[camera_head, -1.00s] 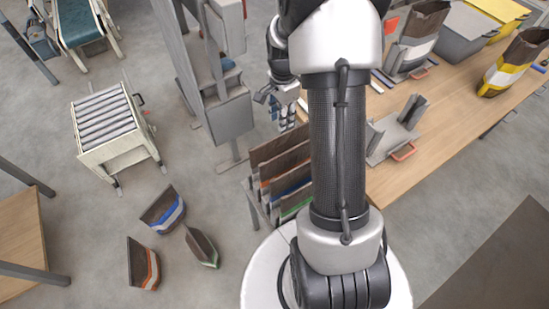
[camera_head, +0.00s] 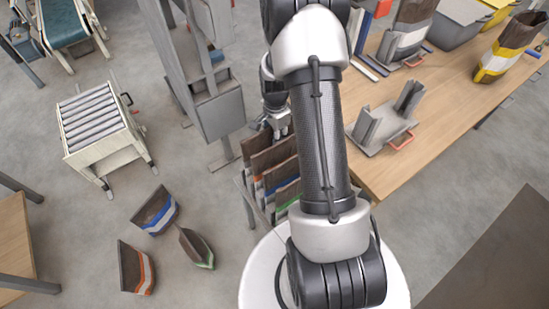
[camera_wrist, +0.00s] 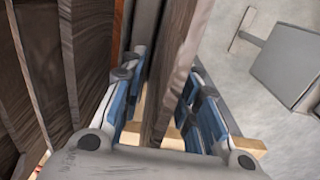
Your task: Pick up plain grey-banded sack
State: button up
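Several brown sacks stand upright in a rack beside my base. The rearmost sack (camera_head: 256,143) stands directly under my gripper (camera_head: 277,122); its band is mostly hidden, so I cannot confirm it is the grey-banded one. In the wrist view, my gripper (camera_wrist: 164,100) is open, with blue finger pads on both sides of a brown sack's upper edge (camera_wrist: 172,70). Small gaps show between pads and sack. Another sack (camera_head: 411,32), with a pale grey-white band, stands on the workbench.
The rack's nearer sacks have orange, blue and green bands, the green-banded sack (camera_head: 288,196) being nearest. A grey machine post with a box (camera_head: 222,108) stands close left of my gripper. The workbench (camera_head: 440,125) holds a metal holder (camera_head: 382,130). Three sacks lie on the floor at left.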

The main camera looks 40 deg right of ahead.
jog(key=shift+f, duration=0.55)
jog(key=shift+c, duration=0.3)
grip_shut()
